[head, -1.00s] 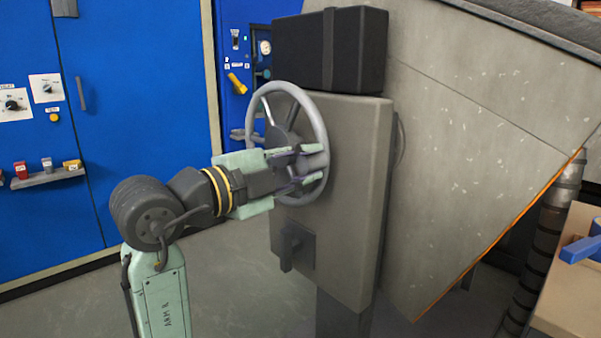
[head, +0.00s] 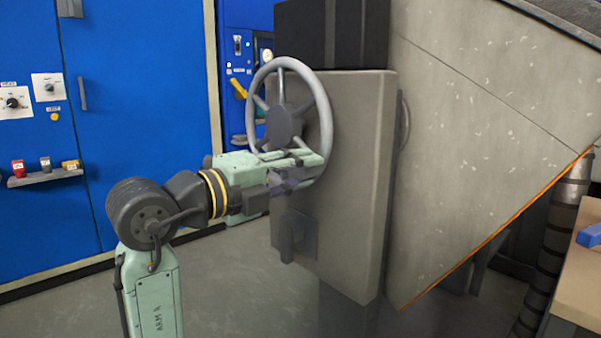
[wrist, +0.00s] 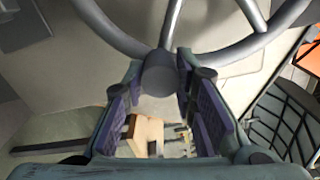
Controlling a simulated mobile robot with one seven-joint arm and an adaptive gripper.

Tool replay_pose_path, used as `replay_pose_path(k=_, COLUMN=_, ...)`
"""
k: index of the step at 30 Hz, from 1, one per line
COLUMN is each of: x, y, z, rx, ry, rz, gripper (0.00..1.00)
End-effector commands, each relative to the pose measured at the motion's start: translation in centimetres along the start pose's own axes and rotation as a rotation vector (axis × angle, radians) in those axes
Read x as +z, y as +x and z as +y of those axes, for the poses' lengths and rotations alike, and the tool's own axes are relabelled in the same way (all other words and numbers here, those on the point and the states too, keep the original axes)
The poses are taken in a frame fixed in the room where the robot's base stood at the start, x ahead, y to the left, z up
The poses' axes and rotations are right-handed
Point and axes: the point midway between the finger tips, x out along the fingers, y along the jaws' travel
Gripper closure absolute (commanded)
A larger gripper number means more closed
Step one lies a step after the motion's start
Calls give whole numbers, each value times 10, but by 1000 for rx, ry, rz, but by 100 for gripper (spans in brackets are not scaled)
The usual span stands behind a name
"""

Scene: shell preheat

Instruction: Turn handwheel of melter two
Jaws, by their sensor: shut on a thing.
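The grey handwheel (head: 329,110) stands upright on the front of a grey housing (head: 350,180), with a dark hub (head: 284,124) and several spokes. My gripper (head: 295,178) is at the lower part of the rim, a little right of below the hub. In the wrist view, a dark round handle (wrist: 160,75) projects from the wheel's rim (wrist: 232,52) between the far ends of my fingers (wrist: 162,98). My gripper is shut on this handle. The exact finger contact is partly hidden in the head view.
A small lever box (head: 298,240) sits low on the housing, below my gripper. The large sloped grey body (head: 480,130) fills the right. Blue cabinets (head: 150,110) with a small button shelf (head: 45,178) stand at left. A bench (head: 580,260) edges in at right.

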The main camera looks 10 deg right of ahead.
Motion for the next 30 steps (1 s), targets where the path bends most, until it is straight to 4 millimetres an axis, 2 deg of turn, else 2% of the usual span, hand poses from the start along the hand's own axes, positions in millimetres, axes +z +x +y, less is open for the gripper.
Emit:
replay_pose_path(k=10, x=-1, y=0, z=1, rx=3, ry=0, rz=4, gripper=100)
replay_pose_path(k=11, x=-1, y=0, z=1, rx=3, ry=0, rz=4, gripper=73)
replay_pose_path(k=19, x=0, y=0, z=1, rx=1, ry=0, rz=1, gripper=55)
replay_pose_path(k=30, x=1, y=-4, z=0, rx=0, ry=0, rz=-1, gripper=54)
